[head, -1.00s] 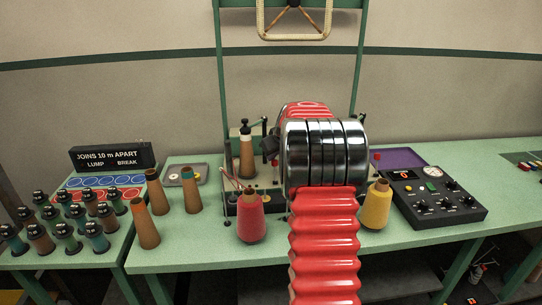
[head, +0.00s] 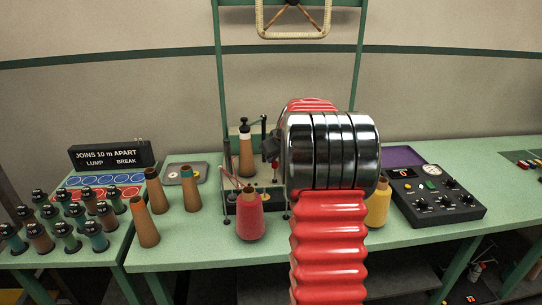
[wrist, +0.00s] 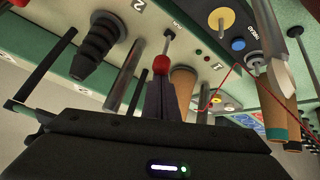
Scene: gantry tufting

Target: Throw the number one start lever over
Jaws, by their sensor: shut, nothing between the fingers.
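In the wrist view a chrome lever with a red knob (wrist: 160,64) stands out from the pale machine panel (wrist: 195,42). Panel markings include a 1 and a 2; I cannot tell for certain which number belongs to this lever. My gripper (wrist: 160,88) is shut and empty, its dark fingertips close to the red knob. I cannot tell whether they touch it.
In the head view a red cone (head: 250,215) and a yellow cone (head: 378,207) flank my arm. A black control box (head: 437,203) sits at right.

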